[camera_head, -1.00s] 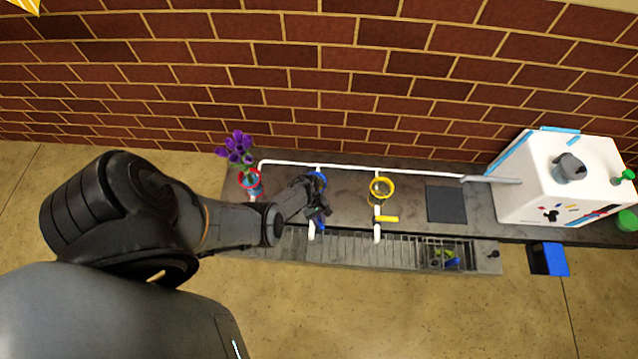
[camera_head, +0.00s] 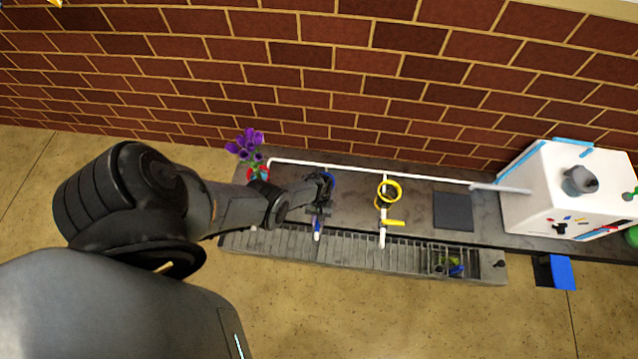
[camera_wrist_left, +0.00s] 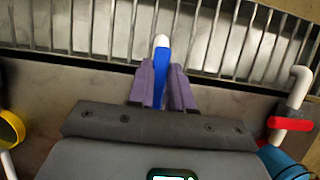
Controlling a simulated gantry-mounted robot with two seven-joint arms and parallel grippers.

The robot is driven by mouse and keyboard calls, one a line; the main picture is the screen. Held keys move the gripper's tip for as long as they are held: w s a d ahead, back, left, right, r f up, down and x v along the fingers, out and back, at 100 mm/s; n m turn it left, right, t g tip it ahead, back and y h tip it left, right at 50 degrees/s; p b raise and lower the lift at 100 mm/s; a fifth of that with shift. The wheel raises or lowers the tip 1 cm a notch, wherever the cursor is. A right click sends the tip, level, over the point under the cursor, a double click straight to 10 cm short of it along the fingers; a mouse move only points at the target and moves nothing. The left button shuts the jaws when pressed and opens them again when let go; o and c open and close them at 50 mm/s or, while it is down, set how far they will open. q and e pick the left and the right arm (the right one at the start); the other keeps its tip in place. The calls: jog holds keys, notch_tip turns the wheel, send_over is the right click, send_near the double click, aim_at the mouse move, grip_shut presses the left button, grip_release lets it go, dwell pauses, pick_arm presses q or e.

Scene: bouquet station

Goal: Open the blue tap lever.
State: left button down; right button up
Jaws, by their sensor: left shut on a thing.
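The blue tap lever (camera_head: 317,224) is at the middle-left tap over the drain channel. In the left wrist view the blue lever (camera_wrist_left: 162,63) points away from me, in line with the white spout (camera_wrist_left: 161,41) whose tip shows beyond it. My left gripper (camera_head: 319,208) is at this tap. In the left wrist view its two purple-grey fingers (camera_wrist_left: 163,76) are shut on the lever, one on each side. The lever's base is hidden by the gripper. My right gripper is not in view.
A yellow tap lever (camera_head: 394,223) lies crosswise to the right, below a yellow ring (camera_head: 388,192). A red lever (camera_wrist_left: 290,124) is on a neighbouring tap. Purple flowers (camera_head: 246,146) stand at the left. A slatted drain (camera_head: 350,256) runs along the front. A white box (camera_head: 565,190) stands right.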

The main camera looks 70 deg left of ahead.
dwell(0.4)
pick_arm(q)
jog(key=c, duration=1)
grip_release()
jog(key=shift+w+a+r+p, duration=0.15)
jog(key=shift+a+r+p, duration=0.05)
jog(key=shift+r+p, duration=0.45)
jog(key=p+v, duration=0.6)
jog(key=v, duration=0.3)
jog(key=shift+w+r, duration=0.1)
jog(key=shift+r, duration=0.1)
